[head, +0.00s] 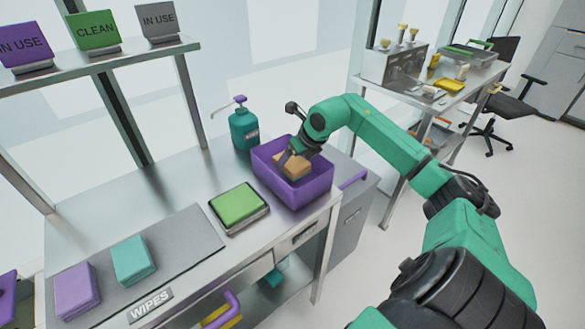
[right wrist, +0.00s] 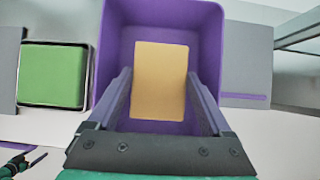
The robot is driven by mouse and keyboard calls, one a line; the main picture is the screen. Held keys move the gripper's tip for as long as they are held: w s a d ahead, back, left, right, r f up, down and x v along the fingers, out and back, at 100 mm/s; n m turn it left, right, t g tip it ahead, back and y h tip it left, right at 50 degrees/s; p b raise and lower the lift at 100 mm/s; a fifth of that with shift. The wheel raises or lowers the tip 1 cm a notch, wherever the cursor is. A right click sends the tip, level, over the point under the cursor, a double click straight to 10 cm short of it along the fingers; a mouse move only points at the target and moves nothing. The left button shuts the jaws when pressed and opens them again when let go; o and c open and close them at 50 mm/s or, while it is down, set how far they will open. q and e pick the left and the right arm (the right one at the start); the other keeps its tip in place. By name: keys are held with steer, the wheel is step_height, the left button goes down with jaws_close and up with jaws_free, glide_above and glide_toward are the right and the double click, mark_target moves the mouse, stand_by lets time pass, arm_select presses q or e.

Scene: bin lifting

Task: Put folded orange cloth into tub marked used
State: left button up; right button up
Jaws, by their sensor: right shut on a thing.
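The folded orange cloth (head: 293,165) is inside the outline of the purple tub (head: 297,192) at the right end of the steel bench. My right gripper (head: 291,153) reaches down over the tub and is shut on the cloth. In the right wrist view the cloth (right wrist: 160,80) lies between the two fingers (right wrist: 160,92), with the tub's walls (right wrist: 215,30) around it. I cannot tell whether the cloth touches the tub's floor. No "used" mark on the tub is readable.
A green cloth on a tray (head: 240,207) sits left of the tub. A teal pump bottle (head: 243,128) stands behind. Teal (head: 133,259) and purple (head: 77,290) cloths lie on a grey mat marked WIPES. A shelf (head: 100,62) with signs is at upper left.

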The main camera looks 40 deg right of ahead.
mark_target(297, 164)
steer(key=f, duration=0.3)
steer(key=shift+s+a+f+p, duration=0.1)
steer(key=shift+s+f+p, duration=0.1)
steer(key=shift+f+p, duration=0.15)
arm_select(q)
steer(key=shift+w+r, duration=0.45)
steer(key=shift+w, duration=0.05)
arm_select(e)
steer(key=shift+w, duration=0.1)
steer(key=o, duration=1)
steer(key=shift+f, duration=0.1)
arm_select(q)
steer(key=shift+s, duration=0.1)
steer(key=shift+f, duration=0.1)
arm_select(e)
steer(key=shift+s+r, duration=0.3)
steer(key=shift+r, duration=0.05)
arm_select(q)
step_height(297, 164, down, 3)
steer(key=b, duration=0.3)
steer(key=shift+s, duration=0.15)
arm_select(e)
steer(key=v, duration=1.1)
steer(key=shift+r, duration=0.2)
